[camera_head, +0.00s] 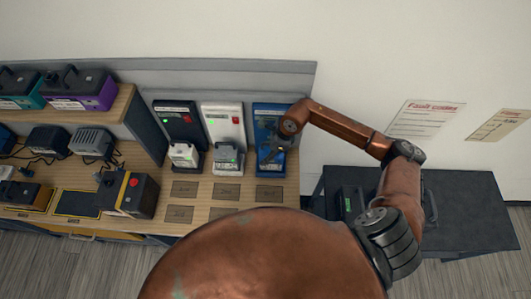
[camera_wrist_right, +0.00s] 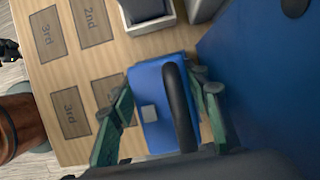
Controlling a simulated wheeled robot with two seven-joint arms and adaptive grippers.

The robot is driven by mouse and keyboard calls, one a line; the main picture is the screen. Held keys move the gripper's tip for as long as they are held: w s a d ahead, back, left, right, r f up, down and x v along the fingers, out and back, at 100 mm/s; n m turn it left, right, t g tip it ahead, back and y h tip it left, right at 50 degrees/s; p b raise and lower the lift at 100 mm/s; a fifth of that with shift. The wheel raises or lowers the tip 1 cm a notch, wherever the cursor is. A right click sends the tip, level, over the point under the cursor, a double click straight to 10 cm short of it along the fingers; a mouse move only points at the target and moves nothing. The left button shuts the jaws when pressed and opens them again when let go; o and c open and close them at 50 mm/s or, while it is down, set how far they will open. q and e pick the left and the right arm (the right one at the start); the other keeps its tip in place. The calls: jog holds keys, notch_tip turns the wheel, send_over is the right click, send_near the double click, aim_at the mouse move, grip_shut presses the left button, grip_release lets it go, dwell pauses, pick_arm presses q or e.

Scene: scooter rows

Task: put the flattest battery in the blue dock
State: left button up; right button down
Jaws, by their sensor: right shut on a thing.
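The blue dock (camera_head: 266,118) stands at the right end of the bench; its blue side also fills the right of the wrist view (camera_wrist_right: 262,85). My right gripper (camera_wrist_right: 160,112) is shut on a blue battery (camera_wrist_right: 152,122) with a dark handle, a finger on each side. The battery is at the foot of the blue dock; I cannot tell whether it is seated or just above. A white battery (camera_head: 184,154) sits in the black dock, a grey one (camera_head: 228,157) in the white dock. My left gripper is not seen.
Labelled pads (camera_head: 227,191) lie on the bench before the docks.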

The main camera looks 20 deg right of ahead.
jog(key=shift+w+f+b, duration=0.1)
jog(key=shift+f+b, duration=0.2)
jog(key=shift+b, duration=0.05)
jog(key=c, duration=1.4)
grip_release()
jog(key=o, duration=0.4)
jog(key=shift+s+f, duration=0.2)
jog(key=shift+f, duration=0.05)
jog(key=shift+r, duration=0.1)
jog(key=v, duration=1.1)
jog(key=shift+d+r, duration=0.1)
jog(key=shift+r, duration=0.2)
jog(key=shift+p+v, duration=1.8)
jog(key=shift+v, duration=2.9)
jog(key=shift+r, duration=0.1)
